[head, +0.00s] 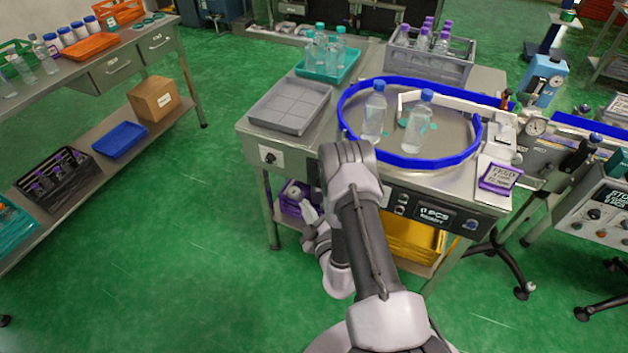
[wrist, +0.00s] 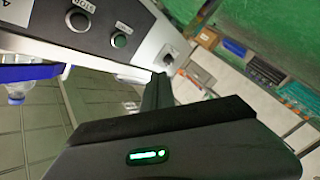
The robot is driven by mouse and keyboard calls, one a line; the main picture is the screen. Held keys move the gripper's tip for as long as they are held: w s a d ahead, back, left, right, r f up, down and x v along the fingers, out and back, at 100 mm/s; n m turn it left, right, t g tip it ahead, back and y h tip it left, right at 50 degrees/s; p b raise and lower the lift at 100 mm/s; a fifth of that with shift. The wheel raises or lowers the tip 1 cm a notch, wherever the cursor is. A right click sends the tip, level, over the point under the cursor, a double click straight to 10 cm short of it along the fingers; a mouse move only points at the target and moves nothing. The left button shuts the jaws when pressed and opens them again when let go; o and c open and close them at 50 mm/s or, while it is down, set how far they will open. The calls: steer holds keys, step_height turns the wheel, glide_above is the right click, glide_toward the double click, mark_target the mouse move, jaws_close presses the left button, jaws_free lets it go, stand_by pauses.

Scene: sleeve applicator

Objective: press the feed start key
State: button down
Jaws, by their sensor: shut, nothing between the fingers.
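The control panel (head: 425,208) is on the front of the turntable bench in the head view, partly hidden by my arm. It also fills the upper left of the wrist view (wrist: 138,16). There, a round green key (wrist: 120,39) sits under a small label that I cannot read surely. A dark round key (wrist: 79,20) is left of it, with an upside-down label that looks like STOP. My gripper (wrist: 158,80) is shut and empty, its dark fingertips below and right of the green key. I cannot tell whether they touch the panel. In the head view the fingertips are hidden.
On the bench, a blue-rimmed turntable (head: 455,160) holds two bottles. A grey tray (head: 290,105) is left of it.

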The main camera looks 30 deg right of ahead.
steer(key=shift+w+d, duration=0.1)
steer(key=w+d+b, duration=0.1)
steer(key=w+d, duration=0.4)
steer(key=d, duration=0.1)
steer(key=shift+w+d, duration=0.15)
steer(key=shift+d, duration=0.2)
steer(key=shift+d, duration=0.1)
stand_by(1.9)
steer(key=shift+w+d+b, duration=0.25)
steer(key=shift+b, duration=0.05)
